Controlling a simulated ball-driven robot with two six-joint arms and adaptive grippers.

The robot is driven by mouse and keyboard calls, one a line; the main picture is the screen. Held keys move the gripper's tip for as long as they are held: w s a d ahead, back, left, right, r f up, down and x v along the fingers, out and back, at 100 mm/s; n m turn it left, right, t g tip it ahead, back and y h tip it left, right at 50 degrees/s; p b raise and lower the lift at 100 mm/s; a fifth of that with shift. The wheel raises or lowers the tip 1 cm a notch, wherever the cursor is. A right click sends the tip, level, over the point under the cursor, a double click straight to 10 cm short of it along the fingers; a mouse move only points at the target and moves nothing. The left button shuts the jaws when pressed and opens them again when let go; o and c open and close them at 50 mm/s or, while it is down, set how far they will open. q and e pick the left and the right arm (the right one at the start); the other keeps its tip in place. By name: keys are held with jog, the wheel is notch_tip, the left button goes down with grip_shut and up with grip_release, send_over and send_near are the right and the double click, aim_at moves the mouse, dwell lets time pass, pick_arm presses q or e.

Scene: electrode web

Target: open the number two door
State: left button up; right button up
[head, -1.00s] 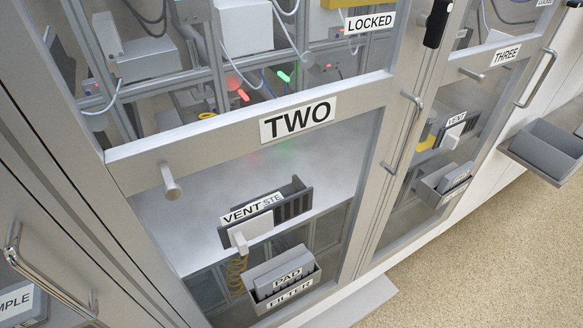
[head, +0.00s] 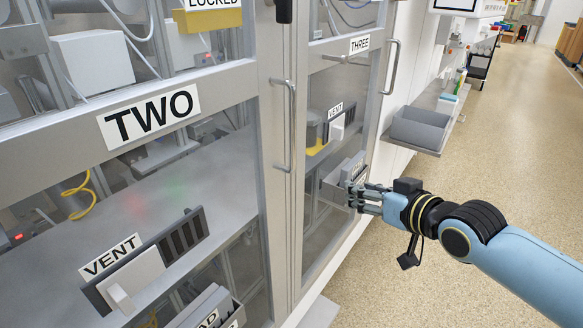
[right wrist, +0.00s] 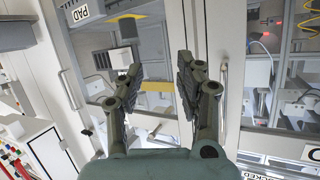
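The number two door is a grey-framed glass door with a white TWO label (head: 150,115). It looks shut. Its vertical metal handle (head: 290,125) is on the right side of its frame. My right gripper (head: 362,197) is to the right of this handle and lower in the picture, in front of door three, with nothing in it. In the right wrist view, which shows the scene upside down, the gripper (right wrist: 158,75) has its fingers spread. The door two handle (right wrist: 222,95) appears just right of the fingers, apart from them. My left gripper is not in view.
Door three (head: 360,44) has its own handle (head: 392,65) further right. A grey open bin (head: 418,128) sticks out beyond it. A black latch (head: 283,10) is above the door two handle, near a LOCKED label (head: 213,3). The speckled floor (head: 500,140) at right is clear.

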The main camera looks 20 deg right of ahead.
jog(key=a+r+n+t+y+b, duration=0.3)
jog(key=a+r+b, duration=0.3)
jog(key=r, duration=0.3)
pick_arm(q)
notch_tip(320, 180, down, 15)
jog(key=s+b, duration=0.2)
jog(key=b, duration=0.4)
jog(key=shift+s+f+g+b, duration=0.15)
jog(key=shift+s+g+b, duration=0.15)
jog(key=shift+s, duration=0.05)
pick_arm(e)
jog(key=r+n+y, duration=0.1)
jog(key=r+y, duration=0.1)
send_over(292, 165)
jog(key=shift+w+d+f, duration=0.15)
jog(key=shift+w+f, duration=0.05)
jog(key=shift+w, duration=0.1)
grip_shut()
